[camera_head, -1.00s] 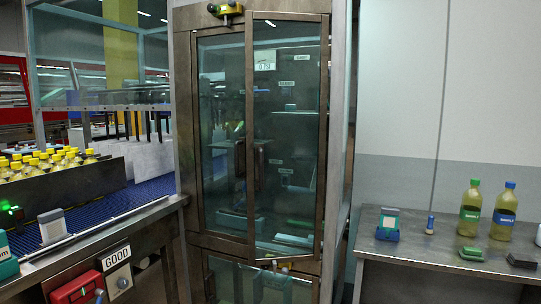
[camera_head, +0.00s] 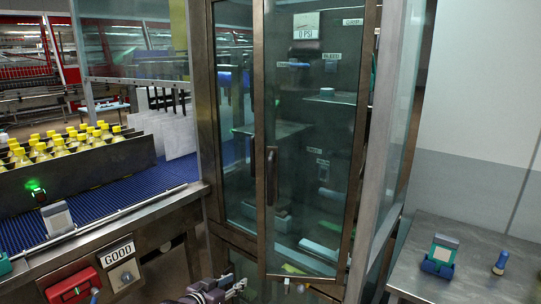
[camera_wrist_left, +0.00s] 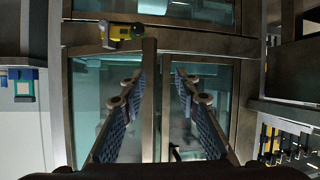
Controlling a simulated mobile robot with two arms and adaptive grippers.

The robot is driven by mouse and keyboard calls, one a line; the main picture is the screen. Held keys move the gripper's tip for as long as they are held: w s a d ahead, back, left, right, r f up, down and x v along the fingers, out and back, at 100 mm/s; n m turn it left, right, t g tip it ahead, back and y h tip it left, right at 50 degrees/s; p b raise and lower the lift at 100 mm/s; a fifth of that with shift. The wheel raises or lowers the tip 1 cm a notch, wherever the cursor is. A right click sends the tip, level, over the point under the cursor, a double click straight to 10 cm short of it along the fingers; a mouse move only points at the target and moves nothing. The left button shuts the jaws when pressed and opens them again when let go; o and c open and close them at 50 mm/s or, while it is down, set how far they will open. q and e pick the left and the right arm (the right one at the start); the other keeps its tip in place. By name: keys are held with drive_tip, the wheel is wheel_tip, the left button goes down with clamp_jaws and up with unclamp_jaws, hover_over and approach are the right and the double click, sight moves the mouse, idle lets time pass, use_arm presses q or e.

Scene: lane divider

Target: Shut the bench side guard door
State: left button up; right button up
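The guard door on the right (camera_head: 312,150) is a tall glass panel in a brown metal frame with a dark vertical handle (camera_head: 271,175). It appears to stand slightly ajar, its left edge in front of the left glass door (camera_head: 237,120). My left gripper (camera_head: 238,288) is low in the head view, below the doors' bottom edges, and only partly shown. In the left wrist view the fingers of my left gripper (camera_wrist_left: 157,85) are apart and empty, with the door frame edges (camera_wrist_left: 149,100) behind them. My right gripper is not in view.
A yellow device (camera_wrist_left: 121,32) sits on the frame in the wrist view. At left are a blue conveyor (camera_head: 100,205), yellow-capped bottles (camera_head: 60,143) and a red box (camera_head: 72,285). At right is a metal bench (camera_head: 470,285) with a blue-green device (camera_head: 440,255).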

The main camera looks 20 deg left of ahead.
use_arm(q)
wheel_tip(320, 180, up, 21)
drive_tip(key=w+d+m+t+h+p, duration=0.1)
drive_tip(key=w+d+t+h+p, duration=0.1)
drive_tip(key=w, duration=0.1)
drive_tip(key=m+t+h+p, duration=0.1)
drive_tip(key=m+h+p, duration=0.1)
drive_tip(key=m+h, duration=0.1)
approach(268, 170)
drive_tip(key=x, duration=0.4)
drive_tip(key=p+x, duration=0.2)
drive_tip(key=x, duration=0.3)
drive_tip(key=shift+w+r, duration=0.1)
drive_tip(key=shift+w, duration=0.05)
drive_tip(key=shift+x, duration=0.8)
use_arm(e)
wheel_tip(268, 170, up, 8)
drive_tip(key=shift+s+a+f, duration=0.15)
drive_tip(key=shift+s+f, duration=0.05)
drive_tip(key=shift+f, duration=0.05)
use_arm(q)
drive_tip(key=shift+c, duration=0.6)
clamp_jaws()
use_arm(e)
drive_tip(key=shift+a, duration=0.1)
